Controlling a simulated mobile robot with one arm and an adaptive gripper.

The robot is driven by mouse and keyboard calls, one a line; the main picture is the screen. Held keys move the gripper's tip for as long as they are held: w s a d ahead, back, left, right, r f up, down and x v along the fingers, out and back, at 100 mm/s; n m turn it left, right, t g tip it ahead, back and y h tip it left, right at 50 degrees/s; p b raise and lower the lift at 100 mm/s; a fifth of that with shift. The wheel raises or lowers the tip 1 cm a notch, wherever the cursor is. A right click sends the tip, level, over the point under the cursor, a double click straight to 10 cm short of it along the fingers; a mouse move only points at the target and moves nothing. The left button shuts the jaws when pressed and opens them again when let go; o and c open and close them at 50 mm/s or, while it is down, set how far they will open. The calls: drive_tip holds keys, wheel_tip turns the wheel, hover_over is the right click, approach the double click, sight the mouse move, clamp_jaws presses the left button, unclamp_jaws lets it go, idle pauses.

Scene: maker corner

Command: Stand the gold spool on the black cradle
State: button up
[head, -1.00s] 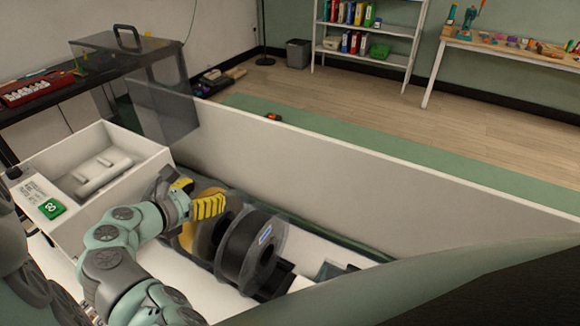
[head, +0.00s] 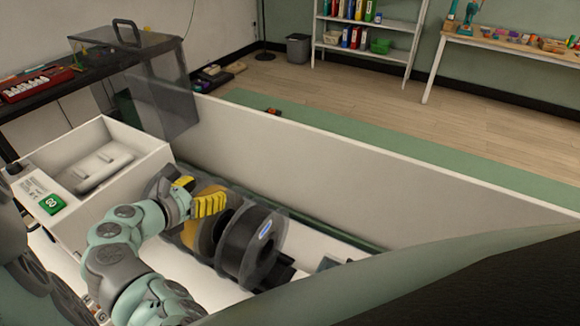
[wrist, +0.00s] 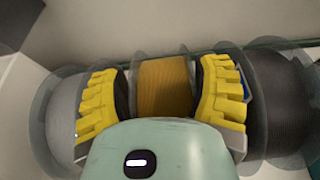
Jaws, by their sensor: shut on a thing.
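My gripper (wrist: 163,100) has its yellow fingers on either side of the gold spool (wrist: 165,86), shut on it. In the head view the gold spool (head: 204,238) is partly hidden behind my yellow-padded gripper (head: 205,204). Its clear grey flanges show beside the fingers. A black spool (head: 238,250) stands upright close to its right, and also fills the right of the wrist view (wrist: 280,100). A black block (head: 280,272), possibly part of the cradle, shows to the right of the black spool. What lies under the spools is hidden.
A long pale wall panel (head: 330,180) rises behind the spools. The white surface at lower right has some free room.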

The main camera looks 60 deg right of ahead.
drive_tip(key=shift+r, duration=0.15)
drive_tip(key=o, duration=1)
drive_tip(key=shift+w, duration=0.1)
drive_tip(key=o, duration=0.3)
drive_tip(key=shift+v, duration=6)
